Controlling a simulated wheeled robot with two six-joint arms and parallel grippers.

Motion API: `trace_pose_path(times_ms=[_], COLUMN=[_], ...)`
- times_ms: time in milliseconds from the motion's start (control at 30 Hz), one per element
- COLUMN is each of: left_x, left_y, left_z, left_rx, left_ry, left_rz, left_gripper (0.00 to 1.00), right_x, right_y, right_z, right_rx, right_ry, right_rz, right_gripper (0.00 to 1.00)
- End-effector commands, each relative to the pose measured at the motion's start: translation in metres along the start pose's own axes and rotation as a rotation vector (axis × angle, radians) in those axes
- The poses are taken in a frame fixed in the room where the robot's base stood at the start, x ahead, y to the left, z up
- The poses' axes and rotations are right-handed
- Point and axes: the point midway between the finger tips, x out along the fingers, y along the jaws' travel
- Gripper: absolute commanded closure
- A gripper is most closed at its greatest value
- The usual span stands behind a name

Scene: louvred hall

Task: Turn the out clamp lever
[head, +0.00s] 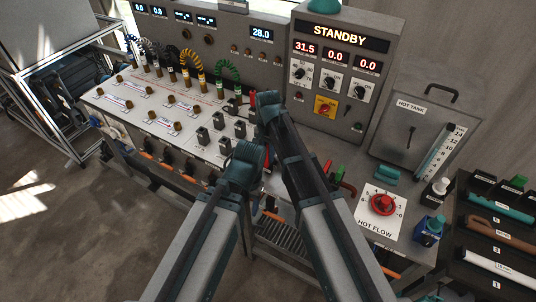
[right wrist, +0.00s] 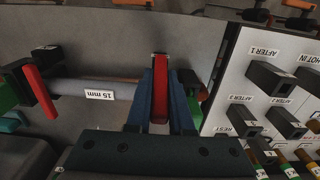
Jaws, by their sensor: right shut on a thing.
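A red clamp lever (right wrist: 160,88) stands between the blue fingers of my right gripper (right wrist: 159,100), which is shut on it. No label on this lever can be read, so I cannot tell from a label that it is the out one. A grey pipe marked 15 mm (right wrist: 88,90) runs left from there to a second red lever (right wrist: 40,91) beside a green part. In the head view my right gripper (head: 270,103) reaches over the bench and hides most of this spot. My left gripper (head: 247,155) is lower and to its left; its fingers are unclear.
The white panel with black sockets (head: 203,136) lies left of my grippers. The STANDBY cabinet (head: 338,78) rises behind. To the right are the red HOT FLOW knob (head: 382,204), the hot tank (head: 405,120), small bottles and a dark rack of pipes (head: 500,225).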

Motion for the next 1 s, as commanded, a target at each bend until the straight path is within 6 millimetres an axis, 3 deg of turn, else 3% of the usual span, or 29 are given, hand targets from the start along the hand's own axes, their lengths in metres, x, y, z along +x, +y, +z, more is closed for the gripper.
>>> trace_pose_path(times_ms=[600,1000], left_x=[0.001,0.029], left_y=[0.0,0.003], left_z=[0.0,-0.002], left_rx=[0.0,-0.001], left_ry=[0.0,0.0], left_rz=[0.0,0.0], left_gripper=[0.44,0.44], right_x=[0.001,0.008], right_y=[-0.001,-0.002], right_z=[-0.003,-0.029], right_rx=[0.002,0.002], right_ry=[-0.018,-0.437], right_rz=[0.001,0.0], right_gripper=[1.0,1.0])
